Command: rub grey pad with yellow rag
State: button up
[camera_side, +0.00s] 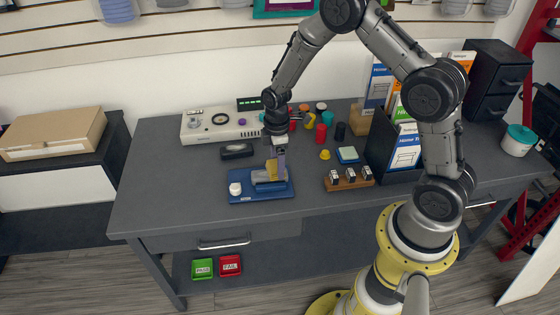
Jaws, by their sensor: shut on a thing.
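A yellow rag (271,167) is in my gripper (279,156), which is shut on it and points down over the blue board. Under the rag is a grey pad (264,177) on the blue board (247,198), near the front middle of the table. The rag seems to lie against the top of the pad, but I cannot tell for sure whether they touch. A white round piece (235,189) sits on the board to the left of the pad. My gripper and the rag hide part of the pad's back side.
A cream device with a dial (219,120) and a dark object (236,151) stand behind the board. Several colored cylinders, a yellow piece (325,155) and a wooden block with small items (349,179) are to the right. The table's front left is clear.

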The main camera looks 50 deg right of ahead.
jog(key=shift+w+a, duration=1.9)
jog(key=shift+w, duration=0.1)
notch_tip(320, 180, up, 8)
jog(key=shift+w, duration=0.15)
